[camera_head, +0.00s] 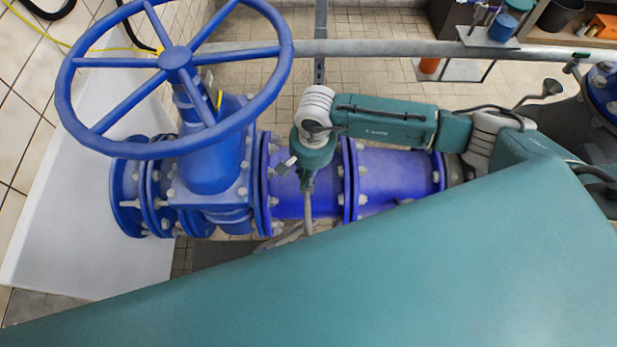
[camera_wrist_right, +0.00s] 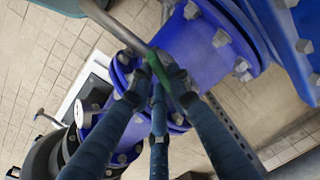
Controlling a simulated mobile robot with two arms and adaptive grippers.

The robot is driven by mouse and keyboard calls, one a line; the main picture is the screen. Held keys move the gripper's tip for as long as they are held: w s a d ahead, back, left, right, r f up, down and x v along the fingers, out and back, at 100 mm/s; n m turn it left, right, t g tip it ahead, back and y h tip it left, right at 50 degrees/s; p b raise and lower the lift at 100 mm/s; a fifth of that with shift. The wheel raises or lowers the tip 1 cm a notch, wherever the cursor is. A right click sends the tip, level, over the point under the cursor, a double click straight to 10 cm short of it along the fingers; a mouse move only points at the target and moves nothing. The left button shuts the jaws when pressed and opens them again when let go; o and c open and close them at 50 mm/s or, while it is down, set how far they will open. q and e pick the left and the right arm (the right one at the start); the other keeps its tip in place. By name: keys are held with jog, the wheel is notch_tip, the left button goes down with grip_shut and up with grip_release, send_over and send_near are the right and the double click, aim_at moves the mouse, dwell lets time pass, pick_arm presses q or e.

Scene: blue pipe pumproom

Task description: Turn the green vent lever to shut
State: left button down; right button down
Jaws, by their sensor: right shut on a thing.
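The green vent lever (camera_wrist_right: 157,68) shows in the wrist view as a short green piece at the end of a bent grey bar (camera_wrist_right: 118,30), in front of the blue pipe. My right gripper (camera_wrist_right: 158,84) has its dark blue fingers closed around the green piece, which partly hides it. In the head view my right gripper (camera_head: 306,182) points down over the blue pipe, between two flanges. The lever's green part cannot be made out there. A grey bar (camera_head: 308,213) shows just below the gripper. My left gripper is not in view.
A large blue handwheel (camera_head: 175,58) on a valve stands left of my right gripper. Bolted flanges (camera_head: 264,180) lie close beside it. A grey rail (camera_head: 400,48) runs behind. Tiled floor (camera_head: 370,20) lies beyond the pipe.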

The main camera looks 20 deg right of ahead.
jog(key=m+b, duration=0.1)
jog(key=m, duration=0.1)
jog(key=m+h+b, duration=0.1)
jog(key=m+b, duration=0.1)
jog(key=m, duration=0.1)
jog(key=shift+f+m, duration=0.2)
jog(key=shift+m, duration=0.1)
jog(key=m+b, duration=0.2)
jog(key=m, duration=0.1)
jog(key=m+b, duration=0.1)
jog(key=m, duration=0.1)
jog(key=shift+a+g+h, duration=0.3)
jog(key=shift+a+g, duration=0.05)
jog(key=shift+g, duration=0.05)
jog(key=shift+s+m, duration=0.15)
jog(key=shift+m, duration=0.15)
jog(key=c, duration=1.6)
grip_release()
jog(key=shift+s+d+r, duration=0.2)
jog(key=shift+s+d, duration=0.05)
jog(key=shift+d, duration=0.15)
jog(key=shift+w, duration=0.1)
jog(key=shift+w+a, duration=0.15)
jog(key=shift+a, duration=0.05)
jog(key=shift+d, duration=0.15)
